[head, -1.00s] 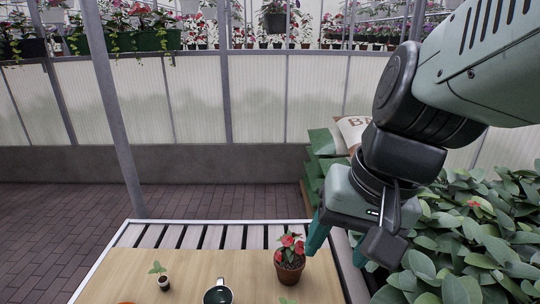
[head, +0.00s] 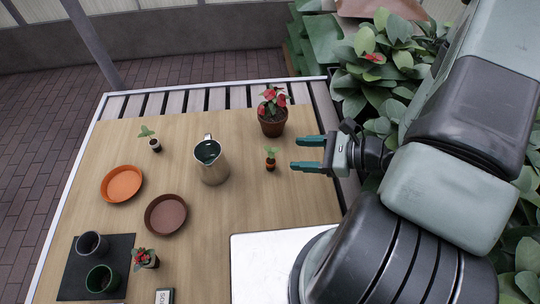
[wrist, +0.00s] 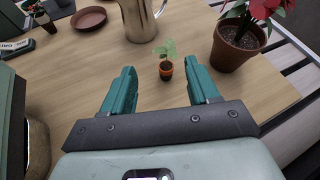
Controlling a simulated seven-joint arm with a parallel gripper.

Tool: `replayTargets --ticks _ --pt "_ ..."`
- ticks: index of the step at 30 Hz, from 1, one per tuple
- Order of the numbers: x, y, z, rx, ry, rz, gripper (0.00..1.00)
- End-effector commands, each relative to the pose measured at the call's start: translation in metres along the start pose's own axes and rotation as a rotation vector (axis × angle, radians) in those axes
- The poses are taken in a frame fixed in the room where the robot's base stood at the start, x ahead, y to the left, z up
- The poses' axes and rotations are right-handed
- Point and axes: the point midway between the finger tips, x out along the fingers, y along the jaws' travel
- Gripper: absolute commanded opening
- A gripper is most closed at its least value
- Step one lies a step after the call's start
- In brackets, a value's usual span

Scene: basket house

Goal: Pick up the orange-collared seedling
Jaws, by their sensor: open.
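The orange-collared seedling (head: 270,160) stands upright on the wooden table, right of the metal jug. It is a small dark plug with an orange band and green leaves. In the wrist view the seedling (wrist: 166,66) stands ahead of the fingertips, between their lines, a little toward the right finger. My gripper (head: 308,154) is open and empty, with its teal fingers pointing left toward the seedling and a gap between them. My gripper (wrist: 164,82) also shows both fingers apart in the wrist view. Another seedling (head: 154,142), with a white collar, stands at the left.
A red-flowered pot (head: 272,126) stands close behind the seedling. The metal jug (head: 212,168) is to its left. An orange saucer (head: 121,184) and a brown saucer (head: 166,214) lie further left. A dark mat (head: 72,284) holds two pots. A white panel (head: 262,270) is in front.

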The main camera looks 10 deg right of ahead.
Motion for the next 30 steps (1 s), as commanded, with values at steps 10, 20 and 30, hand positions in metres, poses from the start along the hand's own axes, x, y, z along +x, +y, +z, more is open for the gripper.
replayTargets --ticks 10,20,30 --pt "0.019 0.016 -0.050 0.216 -0.004 -0.143 0.60" --pt "0.064 0.009 -0.051 0.214 -0.003 -0.141 0.60" --pt "0.103 0.000 -0.049 0.213 -0.004 -0.139 0.60"
